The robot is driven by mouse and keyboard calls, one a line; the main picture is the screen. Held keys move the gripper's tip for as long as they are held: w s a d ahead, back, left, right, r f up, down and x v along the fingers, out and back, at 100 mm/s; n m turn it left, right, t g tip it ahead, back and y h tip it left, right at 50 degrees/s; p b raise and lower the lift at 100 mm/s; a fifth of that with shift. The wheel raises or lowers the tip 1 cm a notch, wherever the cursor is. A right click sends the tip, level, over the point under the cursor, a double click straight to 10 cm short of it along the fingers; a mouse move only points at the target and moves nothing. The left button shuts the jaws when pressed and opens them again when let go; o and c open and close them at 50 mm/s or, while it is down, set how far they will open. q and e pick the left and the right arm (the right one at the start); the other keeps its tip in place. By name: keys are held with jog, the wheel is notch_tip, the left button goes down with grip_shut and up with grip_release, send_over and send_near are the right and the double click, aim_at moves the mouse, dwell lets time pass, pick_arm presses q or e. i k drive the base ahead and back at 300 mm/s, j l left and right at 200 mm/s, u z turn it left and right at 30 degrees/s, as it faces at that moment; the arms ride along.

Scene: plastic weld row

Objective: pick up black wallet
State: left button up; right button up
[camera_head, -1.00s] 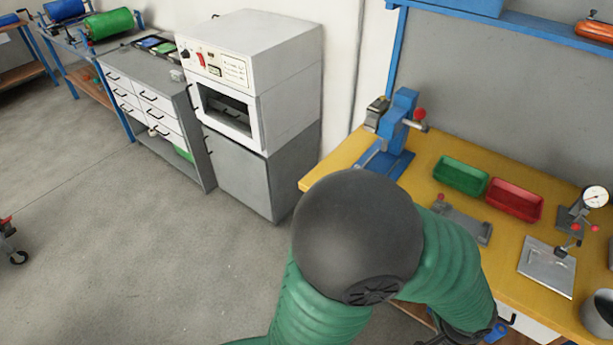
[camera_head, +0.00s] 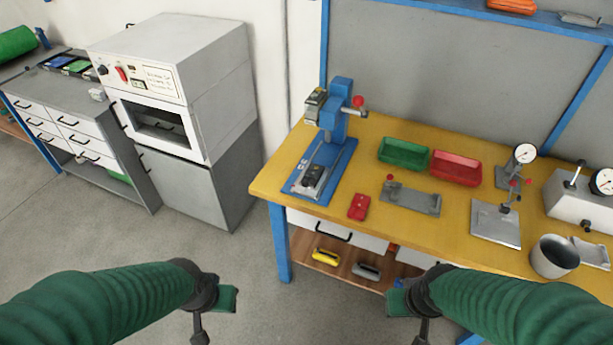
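I cannot pick out a black wallet for certain in this view. A small red item (camera_head: 358,206) lies near the front edge of the yellow workbench (camera_head: 455,215). A dark block (camera_head: 313,177) sits on the base of the blue press (camera_head: 333,125). My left gripper (camera_head: 216,303) is low in the picture, in front of the grey cabinet and left of the bench. My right gripper (camera_head: 407,305) is low in front of the bench. Both are apart from the bench top, and no held object shows. Their finger gaps are hard to make out.
A green tray (camera_head: 403,153), a red tray (camera_head: 457,168), a grey fixture (camera_head: 411,198), dial gauges and a grey cup (camera_head: 554,256) stand on the bench. A shelf (camera_head: 345,258) below holds yellow and grey items. A white oven (camera_head: 180,85) stands left. Floor between is clear.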

aim_at(313, 172)
jog(key=i+u, duration=0.3)
jog(key=i+l+u, duration=0.15)
jog(key=i+u, duration=0.15)
jog(key=i, duration=0.25)
jog(key=i+l+u, duration=0.2)
jog(key=i+u, duration=0.15)
jog(key=i, duration=0.05)
